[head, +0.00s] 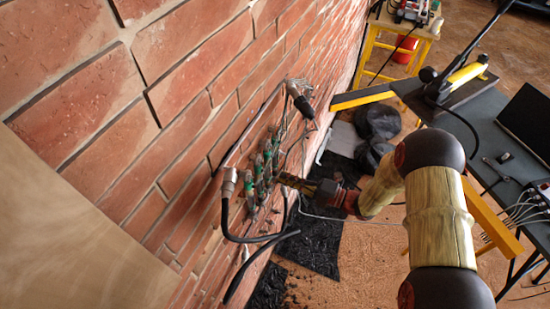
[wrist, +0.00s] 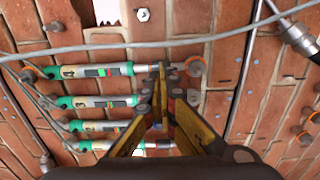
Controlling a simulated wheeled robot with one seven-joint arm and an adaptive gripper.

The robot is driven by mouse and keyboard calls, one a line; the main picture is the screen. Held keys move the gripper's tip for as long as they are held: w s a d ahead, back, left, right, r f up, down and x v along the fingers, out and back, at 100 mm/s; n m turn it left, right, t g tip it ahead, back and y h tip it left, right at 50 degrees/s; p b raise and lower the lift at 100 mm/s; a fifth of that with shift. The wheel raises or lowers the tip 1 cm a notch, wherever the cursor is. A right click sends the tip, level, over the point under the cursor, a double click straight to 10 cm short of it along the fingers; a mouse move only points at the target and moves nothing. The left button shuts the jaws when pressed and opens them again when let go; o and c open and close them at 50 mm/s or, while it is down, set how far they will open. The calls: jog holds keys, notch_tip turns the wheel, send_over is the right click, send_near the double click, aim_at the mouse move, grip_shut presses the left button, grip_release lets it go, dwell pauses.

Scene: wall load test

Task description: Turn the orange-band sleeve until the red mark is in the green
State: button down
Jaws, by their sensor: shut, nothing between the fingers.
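Several white-and-green cylinders sit in rows on the brick wall. In the wrist view the top one (wrist: 85,71) lies level with my fingertips, with a small dark and coloured window; others (wrist: 95,102) are below. They also show small in the head view (head: 259,168). An orange ring (wrist: 195,66) is just right of my fingertips, in line with the top cylinder. My gripper (wrist: 160,72) is shut and empty, its yellow fingers converging over the cylinders' right ends. The fingers hide part of those ends. I cannot make out the red mark against the green, nor any contact with a sleeve.
A grey cable (wrist: 110,47) crosses above the top cylinder. A metal connector (wrist: 299,38) is at the upper right. In the head view, a thick black cable (head: 250,238) loops near the wall. A dark table (head: 500,150) stands at the right. Black sheeting lies on the floor.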

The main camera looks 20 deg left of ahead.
jog(key=shift+a, duration=0.6)
dwell(0.5)
jog(key=shift+w, duration=0.8)
jog(key=shift+d+p, duration=0.25)
jog(key=shift+p, duration=0.1)
jog(key=shift+d, duration=0.3)
dwell(0.4)
jog(key=d+p, duration=0.2)
jog(key=d, duration=0.5)
jog(key=shift+s, duration=0.35)
jog(key=shift+r, duration=0.15)
